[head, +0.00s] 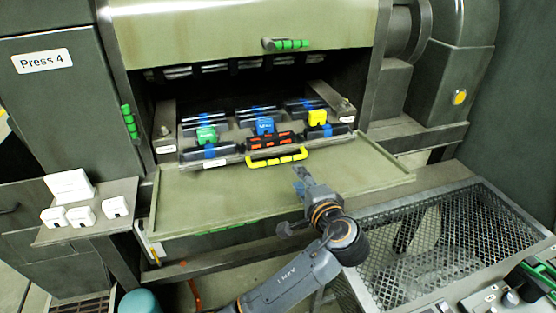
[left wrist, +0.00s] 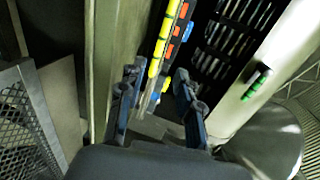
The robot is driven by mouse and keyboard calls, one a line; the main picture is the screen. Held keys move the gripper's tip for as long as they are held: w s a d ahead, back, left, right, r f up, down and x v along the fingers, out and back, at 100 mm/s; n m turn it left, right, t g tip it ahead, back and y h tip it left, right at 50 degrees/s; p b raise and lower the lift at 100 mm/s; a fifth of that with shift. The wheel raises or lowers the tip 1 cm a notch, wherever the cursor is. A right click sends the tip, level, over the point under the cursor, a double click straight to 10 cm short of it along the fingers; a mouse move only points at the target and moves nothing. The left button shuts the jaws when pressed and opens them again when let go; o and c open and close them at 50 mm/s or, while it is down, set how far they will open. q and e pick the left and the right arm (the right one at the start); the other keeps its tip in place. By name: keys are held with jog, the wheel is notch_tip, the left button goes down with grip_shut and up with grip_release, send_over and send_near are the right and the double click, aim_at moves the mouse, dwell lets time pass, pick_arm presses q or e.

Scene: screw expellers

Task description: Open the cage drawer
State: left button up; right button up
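The cage drawer (head: 237,160) sits inside the opening of the press. It carries rows of dark bars with blue bands and green, blue and yellow tags. A yellow segmented handle (head: 278,160) runs along its front; it also shows in the left wrist view (left wrist: 153,68). My left gripper (head: 299,179) is just in front of the handle's right part, over the olive shelf. In the left wrist view my left gripper (left wrist: 156,80) has its fingers apart, with the handle ahead between them and nothing clearly held. My right gripper is not in view.
The olive shelf (head: 190,203) below the opening is bare. An upper panel (head: 230,30) with a green handle hangs above. A metal mesh (head: 455,240) lies at the right. White blocks (head: 70,187) stand on a side ledge (head: 120,190) at the left.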

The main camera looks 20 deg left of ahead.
aim_at(285, 158)
pick_arm(q)
jog(key=x, duration=0.3)
jog(key=shift+w+a+r+p, duration=0.15)
jog(key=shift+w+a+p, duration=0.1)
jog(key=shift+p, duration=0.1)
jog(key=p+x, duration=0.1)
jog(key=x, duration=0.6)
jog(key=shift+w+f, duration=0.2)
jog(key=shift+w, duration=0.05)
jog(key=shift+w+a+f, duration=0.2)
jog(key=shift+w+a, duration=0.2)
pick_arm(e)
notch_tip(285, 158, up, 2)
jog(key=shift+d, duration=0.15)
pick_arm(q)
grip_shut()
jog(key=shift+d, duration=0.1)
